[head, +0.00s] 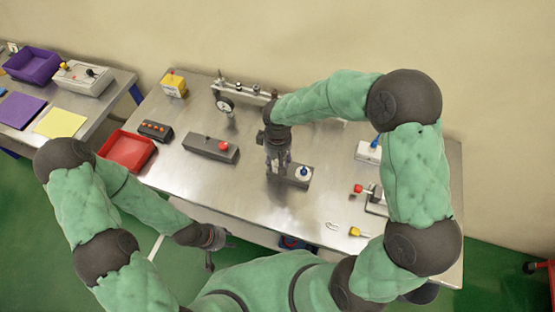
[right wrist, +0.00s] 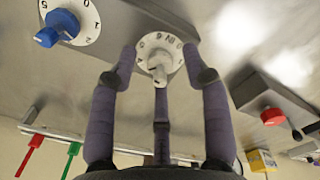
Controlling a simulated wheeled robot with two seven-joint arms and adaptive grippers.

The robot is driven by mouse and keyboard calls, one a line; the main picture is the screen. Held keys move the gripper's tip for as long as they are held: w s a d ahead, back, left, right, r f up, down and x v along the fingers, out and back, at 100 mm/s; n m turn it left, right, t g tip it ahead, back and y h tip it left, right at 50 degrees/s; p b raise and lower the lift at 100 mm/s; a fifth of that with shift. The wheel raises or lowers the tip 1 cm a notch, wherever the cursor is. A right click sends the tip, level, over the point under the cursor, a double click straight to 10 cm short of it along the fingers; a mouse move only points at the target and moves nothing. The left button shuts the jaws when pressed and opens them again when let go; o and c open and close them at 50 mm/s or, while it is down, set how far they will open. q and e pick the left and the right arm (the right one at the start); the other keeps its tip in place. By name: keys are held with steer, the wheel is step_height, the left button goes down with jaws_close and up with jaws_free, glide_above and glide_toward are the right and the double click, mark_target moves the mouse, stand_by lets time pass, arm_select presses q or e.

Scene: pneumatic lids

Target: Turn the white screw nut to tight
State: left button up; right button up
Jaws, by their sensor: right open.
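The white screw nut (right wrist: 158,72) sits on a round white numbered dial (right wrist: 174,49) in the right wrist view. My right gripper (head: 279,170) points down over the grey box (head: 297,183) and hides the nut in the head view. In the right wrist view its fingers (right wrist: 160,58) are open, one on each side of the nut and dial. I see no clear contact with the nut. My left gripper (head: 218,246) is open and empty, low in front of the table's front edge.
A blue knob (head: 304,171) on its own dial stands close beside, on the same box. A grey box with a red button (head: 223,146) lies to the left. A pressure gauge (head: 225,105) is behind. A red tray (head: 127,150) is at the table's left.

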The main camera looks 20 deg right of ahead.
steer(key=shift+c, duration=0.3)
jaws_close()
steer(key=shift+n, duration=0.3)
steer(key=n+p, duration=0.2)
steer(key=n, duration=0.2)
steer(key=shift+r, duration=0.1)
steer(key=n+p, duration=0.3)
steer(key=n, duration=0.2)
steer(key=shift+n, duration=0.4)
steer(key=n+p, duration=0.4)
steer(key=n, duration=0.2)
steer(key=shift+n+p, duration=1.3)
steer(key=shift+n, duration=1)
